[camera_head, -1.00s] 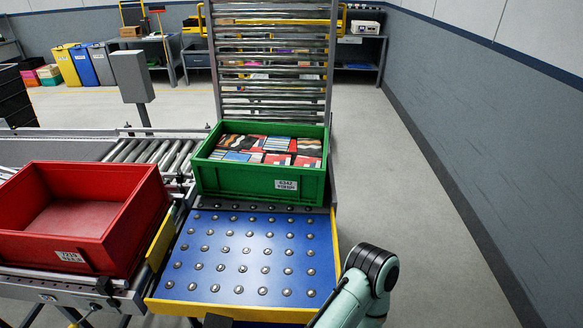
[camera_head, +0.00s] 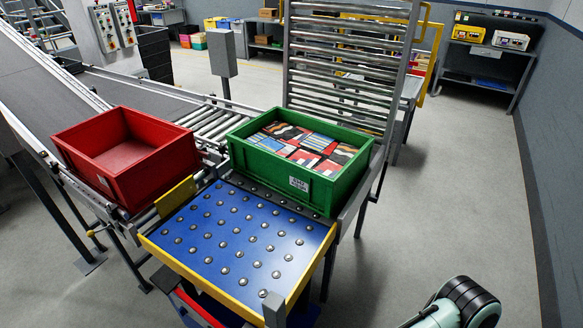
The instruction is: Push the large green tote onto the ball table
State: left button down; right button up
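The large green tote (camera_head: 270,174) holds several colourful flat packs. It stands at the far edge of the ball table, in front of the upright roller gate. The ball table (camera_head: 207,259) has a blue top studded with steel balls and a yellow rim. Its blue top is bare in front of the tote. Part of one of my arms shows at the bottom right, well apart from the tote and table. Neither of my grippers shows in the view.
An empty red tote (camera_head: 160,168) stands on the conveyor left of the ball table, with a yellow stop plate (camera_head: 176,196) between them. The upright roller gate (camera_head: 343,68) stands behind the green tote. Floor (camera_head: 440,205) to the right is clear up to the grey wall.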

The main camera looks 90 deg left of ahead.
aim_at(312, 162)
jog(key=i+j+u, duration=0.15)
jog(key=i+u, duration=0.95)
jog(key=u, duration=0.2)
jog(key=i+u, duration=0.35)
jog(key=i, duration=0.35)
jog(key=i+l+u, duration=0.15)
jog(key=i+u, duration=0.25)
jog(key=i, duration=0.3)
